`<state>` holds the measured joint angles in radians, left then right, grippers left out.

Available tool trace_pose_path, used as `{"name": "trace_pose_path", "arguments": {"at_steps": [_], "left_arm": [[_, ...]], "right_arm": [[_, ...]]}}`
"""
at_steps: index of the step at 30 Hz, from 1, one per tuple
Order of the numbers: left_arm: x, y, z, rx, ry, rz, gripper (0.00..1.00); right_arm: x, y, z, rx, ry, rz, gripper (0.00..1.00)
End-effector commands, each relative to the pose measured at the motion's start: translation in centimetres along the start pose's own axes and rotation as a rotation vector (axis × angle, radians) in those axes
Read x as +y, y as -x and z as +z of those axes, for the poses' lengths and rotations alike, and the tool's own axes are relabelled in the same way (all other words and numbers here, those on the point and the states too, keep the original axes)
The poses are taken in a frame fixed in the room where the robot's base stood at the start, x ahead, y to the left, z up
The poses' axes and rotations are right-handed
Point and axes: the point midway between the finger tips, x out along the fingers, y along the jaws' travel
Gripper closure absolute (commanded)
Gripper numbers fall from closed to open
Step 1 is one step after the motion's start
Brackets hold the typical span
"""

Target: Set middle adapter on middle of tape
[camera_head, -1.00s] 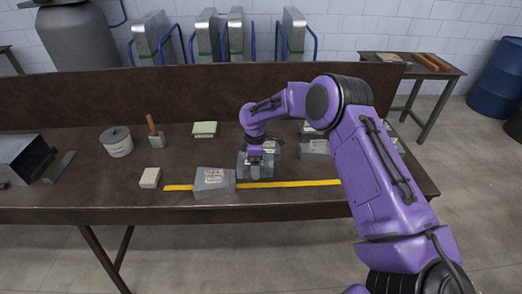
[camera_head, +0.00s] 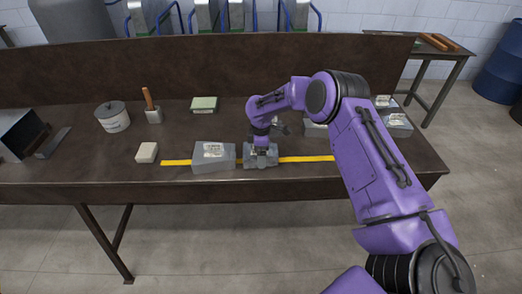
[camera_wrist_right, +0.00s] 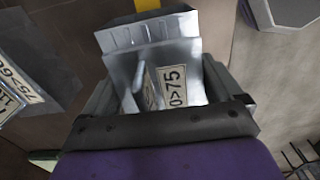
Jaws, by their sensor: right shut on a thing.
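The middle adapter (camera_head: 262,160), a small grey sheet-metal piece, is over the yellow tape (camera_head: 306,158), just right of a larger grey labelled adapter (camera_head: 207,160) on the tape's left part. My right gripper (camera_head: 261,149) is shut on the middle adapter from above. The tape passes out of sight beneath the piece; I cannot tell whether it rests fully on the table. In the right wrist view the held adapter (camera_wrist_right: 150,38) shows a bright metal face and a "75" label between the fingers (camera_wrist_right: 168,98). My left gripper is not in view.
Behind the arm are more grey pieces (camera_head: 396,121), partly hidden. A green-and-white block (camera_head: 204,104), a wooden-handled tool (camera_head: 151,104), a lidded tin (camera_head: 113,117) and a pale block (camera_head: 147,152) stand left on the workbench (camera_head: 60,182). The bench's front strip is clear.

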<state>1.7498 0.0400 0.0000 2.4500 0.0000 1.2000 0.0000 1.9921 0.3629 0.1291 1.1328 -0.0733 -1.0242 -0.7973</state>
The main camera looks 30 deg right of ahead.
Motion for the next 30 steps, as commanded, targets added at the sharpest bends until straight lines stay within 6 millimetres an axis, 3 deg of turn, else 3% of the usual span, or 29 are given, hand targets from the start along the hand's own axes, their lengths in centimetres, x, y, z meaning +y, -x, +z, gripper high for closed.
{"name": "trace_pose_path", "arguments": {"at_steps": [14, 15, 23, 26, 30], "left_arm": [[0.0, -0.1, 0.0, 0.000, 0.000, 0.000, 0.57], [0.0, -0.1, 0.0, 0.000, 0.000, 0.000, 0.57], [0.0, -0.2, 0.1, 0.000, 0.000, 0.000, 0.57], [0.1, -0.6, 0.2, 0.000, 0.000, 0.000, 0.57], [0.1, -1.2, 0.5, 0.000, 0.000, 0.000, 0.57]], "right_arm": [[0.0, -0.2, 0.0, 0.001, 0.000, 0.001, 0.48], [0.0, -0.2, 0.0, 0.001, 0.000, 0.001, 0.00], [0.0, 0.0, 0.0, 0.001, 0.000, 0.001, 0.00], [0.1, 1.3, -0.1, 0.002, 0.001, 0.002, 0.00], [0.1, 4.6, -0.1, 0.003, 0.000, 0.004, 0.00]]}}
